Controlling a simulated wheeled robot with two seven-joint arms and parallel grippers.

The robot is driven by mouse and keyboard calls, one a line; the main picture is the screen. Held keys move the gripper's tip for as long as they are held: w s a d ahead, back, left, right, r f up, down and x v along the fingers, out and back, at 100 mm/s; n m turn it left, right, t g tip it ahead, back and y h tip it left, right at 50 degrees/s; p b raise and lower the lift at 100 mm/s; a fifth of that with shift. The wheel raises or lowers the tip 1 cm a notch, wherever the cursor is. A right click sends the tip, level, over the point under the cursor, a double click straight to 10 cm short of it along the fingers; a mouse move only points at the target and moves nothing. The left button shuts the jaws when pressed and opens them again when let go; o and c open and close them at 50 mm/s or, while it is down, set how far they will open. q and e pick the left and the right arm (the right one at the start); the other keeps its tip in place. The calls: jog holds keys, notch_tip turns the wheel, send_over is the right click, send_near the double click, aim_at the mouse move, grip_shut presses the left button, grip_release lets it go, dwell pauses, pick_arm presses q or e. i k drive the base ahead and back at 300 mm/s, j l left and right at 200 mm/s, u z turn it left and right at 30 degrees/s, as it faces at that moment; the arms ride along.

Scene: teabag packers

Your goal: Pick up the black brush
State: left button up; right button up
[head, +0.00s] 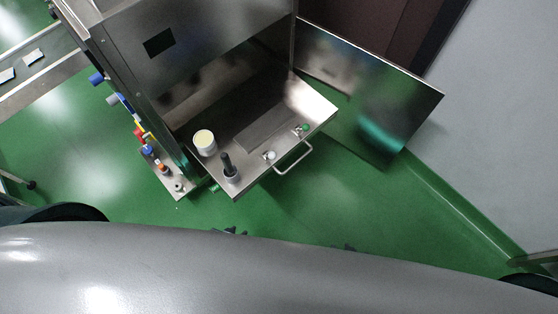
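A black upright object, apparently the black brush (227,162), stands in a small grey cup (232,176) at the near-left corner of a metal tray (308,122). My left gripper (236,231) shows only as small dark tips past the edge of my grey body, below the brush in the picture and apart from it. My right gripper (349,247) shows as a tiny dark tip farther right, also apart from everything. My body hides most of both grippers, so their opening cannot be told.
A white cup with a pale yellow top (204,141) stands left of the brush. Small items with green and white parts (304,128) lie on the tray near its handle (294,160). An open metal door (370,95) stands right. Green floor (330,205) is clear before the tray.

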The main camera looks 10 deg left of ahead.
aim_at(225, 158)
jog(key=u, duration=0.9)
